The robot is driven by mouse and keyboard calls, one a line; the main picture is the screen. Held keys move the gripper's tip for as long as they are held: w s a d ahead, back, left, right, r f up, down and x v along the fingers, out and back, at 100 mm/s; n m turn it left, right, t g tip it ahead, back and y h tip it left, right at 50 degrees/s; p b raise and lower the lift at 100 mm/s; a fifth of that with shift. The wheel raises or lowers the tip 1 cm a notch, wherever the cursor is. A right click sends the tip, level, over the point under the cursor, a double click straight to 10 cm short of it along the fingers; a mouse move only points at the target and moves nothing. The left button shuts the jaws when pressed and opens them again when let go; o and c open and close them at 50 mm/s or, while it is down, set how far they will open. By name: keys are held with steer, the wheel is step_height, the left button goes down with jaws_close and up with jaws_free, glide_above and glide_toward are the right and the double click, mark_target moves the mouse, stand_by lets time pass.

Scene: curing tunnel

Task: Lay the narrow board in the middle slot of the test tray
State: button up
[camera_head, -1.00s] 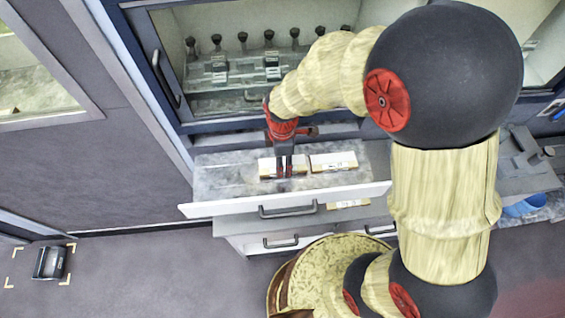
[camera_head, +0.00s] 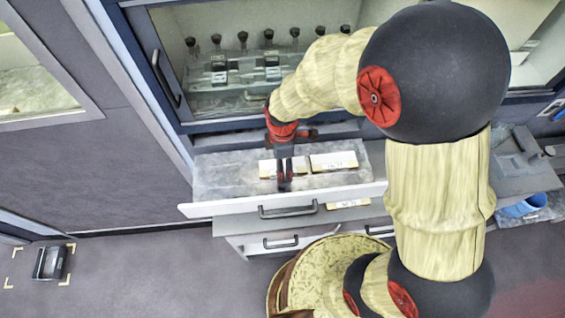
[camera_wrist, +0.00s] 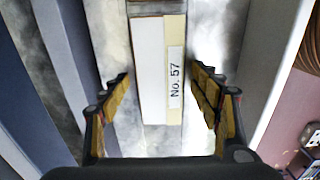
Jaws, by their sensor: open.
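My gripper (camera_head: 284,184) is open, pointing down into an open drawer (camera_head: 212,178). In the wrist view, its two fingers (camera_wrist: 163,90) are on either side of a long white and cream box (camera_wrist: 149,72) labelled "No. 57", with a visible gap on each side. The same box shows in the head view (camera_head: 267,168), partly hidden by the fingers. Nothing is held. I cannot make out the narrow board or a tray with slots for certain.
A second white box (camera_head: 334,161) lies right of the first in the drawer. Another (camera_head: 348,204) shows below the drawer front. Behind is a glazed cabinet with several knobbed, dark-topped fixtures (camera_head: 219,68). The drawer's left part is bare. A dark device (camera_head: 49,262) lies on the floor.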

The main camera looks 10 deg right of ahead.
step_height(320, 180, up, 12)
steer(key=p, duration=0.1)
steer(key=shift+r, duration=0.25)
steer(key=s+d+r+m+t, duration=0.2)
steer(key=s+d+r+m, duration=0.4)
steer(key=r+m, duration=0.2)
steer(key=s+d+r+m+t, duration=0.3)
steer(key=s+d+r+m, duration=0.3)
steer(key=r+m, duration=0.2)
steer(key=shift+s+r+m+t, duration=0.15)
steer(key=shift+r+m+t, duration=0.2)
steer(key=shift+m, duration=0.45)
step_height(320, 180, down, 11)
steer(key=b, duration=1)
steer(key=shift+r, duration=0.2)
